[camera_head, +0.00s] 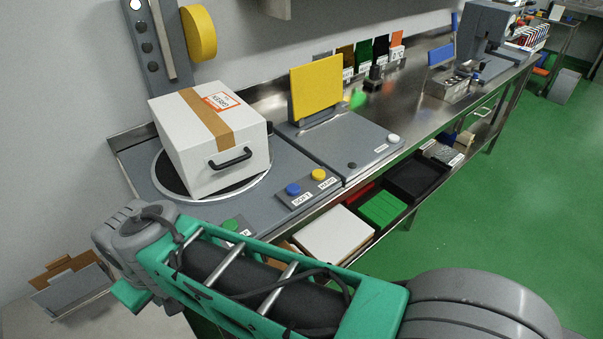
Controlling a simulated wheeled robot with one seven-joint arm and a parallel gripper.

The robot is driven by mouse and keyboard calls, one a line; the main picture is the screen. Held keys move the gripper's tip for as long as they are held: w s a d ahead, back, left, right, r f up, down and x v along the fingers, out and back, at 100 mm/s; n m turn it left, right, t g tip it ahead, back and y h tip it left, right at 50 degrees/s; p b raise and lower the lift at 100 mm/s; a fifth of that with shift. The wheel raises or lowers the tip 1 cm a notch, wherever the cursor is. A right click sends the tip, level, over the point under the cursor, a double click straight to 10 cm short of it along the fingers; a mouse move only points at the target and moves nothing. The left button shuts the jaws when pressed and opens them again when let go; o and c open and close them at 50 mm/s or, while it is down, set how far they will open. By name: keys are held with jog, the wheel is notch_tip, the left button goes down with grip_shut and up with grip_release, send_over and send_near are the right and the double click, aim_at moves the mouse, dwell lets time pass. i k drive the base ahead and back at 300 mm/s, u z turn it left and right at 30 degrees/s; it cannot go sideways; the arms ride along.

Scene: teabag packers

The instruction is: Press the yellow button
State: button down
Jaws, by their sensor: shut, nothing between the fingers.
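The yellow button (318,174) is a small round button on the front edge of the grey turntable station. It sits just right of a blue button (293,189), with small white labels in front of them. It is fully visible and nothing touches it. My arm crosses the lower part of the view, below and left of the button. The fingers of my gripper do not show.
A white taped box (211,140) stands on the turntable behind the buttons. A yellow panel (316,87) stands upright to the right. A green button (231,225) is partly hidden by my arm.

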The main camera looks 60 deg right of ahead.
aim_at(318, 175)
jog(key=k, duration=0.6)
jog(key=z, duration=0.7)
jog(key=i, duration=0.5)
